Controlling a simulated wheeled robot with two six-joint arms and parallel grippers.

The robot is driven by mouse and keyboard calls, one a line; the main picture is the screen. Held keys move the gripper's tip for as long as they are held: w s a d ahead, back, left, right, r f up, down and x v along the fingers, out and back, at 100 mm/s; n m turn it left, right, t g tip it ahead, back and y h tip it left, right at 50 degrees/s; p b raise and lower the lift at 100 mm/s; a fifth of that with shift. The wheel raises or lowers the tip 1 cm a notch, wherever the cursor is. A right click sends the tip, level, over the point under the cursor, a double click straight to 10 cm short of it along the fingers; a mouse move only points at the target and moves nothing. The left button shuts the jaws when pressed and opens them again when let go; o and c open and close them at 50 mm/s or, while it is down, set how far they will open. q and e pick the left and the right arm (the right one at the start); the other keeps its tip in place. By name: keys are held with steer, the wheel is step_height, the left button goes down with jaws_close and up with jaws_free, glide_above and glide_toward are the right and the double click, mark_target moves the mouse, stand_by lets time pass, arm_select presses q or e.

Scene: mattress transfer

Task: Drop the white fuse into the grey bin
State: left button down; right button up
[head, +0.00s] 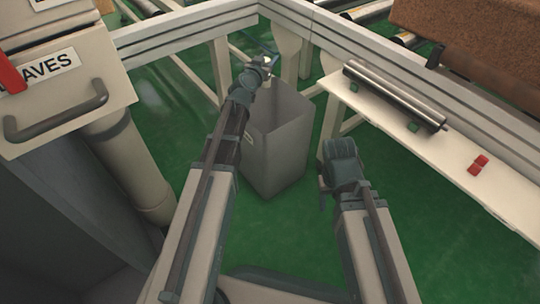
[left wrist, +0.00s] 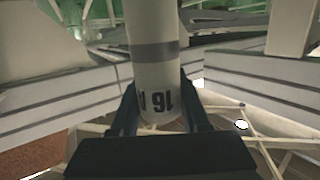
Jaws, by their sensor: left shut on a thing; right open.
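The white fuse (left wrist: 155,65) is a white cylinder with a grey band and dark print that reads "16" upside down. My left gripper (left wrist: 160,112) is shut on it, with one finger on each side. In the head view my left gripper (head: 264,62) is at the top of the picture by the back of the grey bin; the fuse is too small there to make out well. The grey bin (head: 280,160) is a tall open box on the green floor, its left side partly hidden by my left arm. My right gripper (head: 322,190) is open, to the bin's right.
A white shelf (head: 490,200) on the right holds a metal roller (head: 395,95) and small red blocks (head: 478,164). A pale rail frame (head: 190,38) runs behind the bin. A cabinet with a handled drawer (head: 75,90) stands at left. Green floor (head: 275,230) is clear before the bin.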

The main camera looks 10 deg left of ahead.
arm_select(q)
steer(key=shift+w+f+b, duration=0.4)
steer(key=shift+f+b, duration=0.05)
steer(key=shift+f, duration=0.35)
steer(key=shift+w+f+b, duration=0.4)
steer(key=shift+f, duration=0.35)
arm_select(e)
steer(key=shift+w+a+f, duration=0.1)
steer(key=shift+w+f, duration=0.1)
steer(key=shift+f, duration=0.6)
steer(key=shift+w+f, duration=0.15)
steer(key=shift+f, duration=0.6)
arm_select(q)
step_height(320, 180, down, 6)
steer(key=b, duration=0.6)
arm_select(e)
step_height(320, 180, down, 6)
arm_select(q)
steer(key=shift+c, duration=1.5)
jaws_free()
steer(key=shift+s, duration=0.1)
